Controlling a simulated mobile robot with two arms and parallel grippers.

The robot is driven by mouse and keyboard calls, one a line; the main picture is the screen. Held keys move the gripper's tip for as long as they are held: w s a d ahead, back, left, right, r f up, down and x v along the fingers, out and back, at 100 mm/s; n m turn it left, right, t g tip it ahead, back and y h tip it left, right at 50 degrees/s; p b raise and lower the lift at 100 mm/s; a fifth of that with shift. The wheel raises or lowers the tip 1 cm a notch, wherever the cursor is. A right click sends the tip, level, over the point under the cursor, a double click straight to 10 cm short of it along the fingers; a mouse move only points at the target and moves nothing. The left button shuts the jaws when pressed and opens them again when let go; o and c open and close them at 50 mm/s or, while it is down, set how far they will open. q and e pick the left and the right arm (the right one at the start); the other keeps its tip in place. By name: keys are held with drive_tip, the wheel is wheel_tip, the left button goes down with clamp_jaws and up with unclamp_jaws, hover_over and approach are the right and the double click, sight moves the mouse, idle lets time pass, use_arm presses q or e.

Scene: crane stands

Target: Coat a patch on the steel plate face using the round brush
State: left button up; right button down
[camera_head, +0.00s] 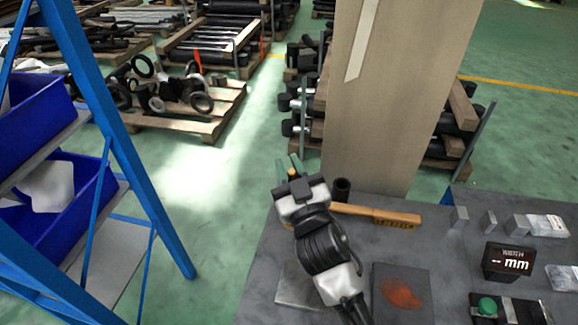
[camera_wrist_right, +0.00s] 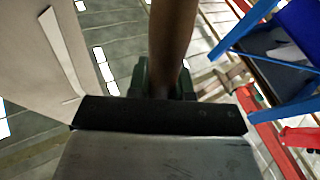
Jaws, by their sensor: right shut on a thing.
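My right gripper (camera_head: 295,165) is over the table's far left edge in the head view, its green-tipped fingers pointing away. In the right wrist view, the gripper (camera_wrist_right: 166,85) is shut on a brown round handle, which looks like that of the round brush (camera_wrist_right: 173,40). The bristles are not visible. A dark steel plate (camera_head: 385,275) lies on the table right of my right arm, with an orange-red patch (camera_head: 401,293) on its face. My left gripper is not in view.
A wooden-handled tool with lettering (camera_head: 385,215) lies behind the plate, near a black cup (camera_head: 342,190). A paler plate (camera_head: 293,288) is partly behind my arm. A pillar (camera_head: 385,100) rises behind.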

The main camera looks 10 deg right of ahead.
drive_tip(key=shift+f+b, duration=0.5)
drive_tip(key=shift+f, duration=0.05)
idle(0.4)
drive_tip(key=shift+f, duration=0.1)
idle(0.8)
wheel_tip(320, 180, up, 7)
drive_tip(key=p, duration=0.7)
idle(0.4)
drive_tip(key=shift+s, duration=0.15)
idle(0.3)
